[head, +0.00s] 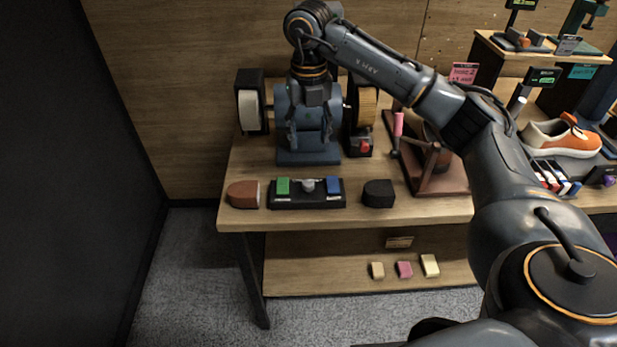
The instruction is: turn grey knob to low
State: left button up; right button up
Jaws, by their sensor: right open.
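A small grey knob (308,185) sits in the middle of a black control panel (308,200) near the front edge of the workbench. My right gripper (310,147) points down, open and empty, in front of the blue-grey bench grinder. In the picture it is just above the knob and apart from it. The knob's pointer and setting are too small to read. My left gripper is out of view.
The bench grinder (295,157) has a pale wheel (249,110) and a tan brush wheel (367,105). A brown block (243,195) and a black block (378,193) flank the panel. A pink-handled tool (398,125) stands right. An orange-white sneaker (562,138) is far right.

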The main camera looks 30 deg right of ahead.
aim_at(308, 182)
notch_tip(308, 182, down, 13)
jog(key=shift+f+p, duration=0.15)
jog(key=shift+p, duration=0.75)
grip_shut()
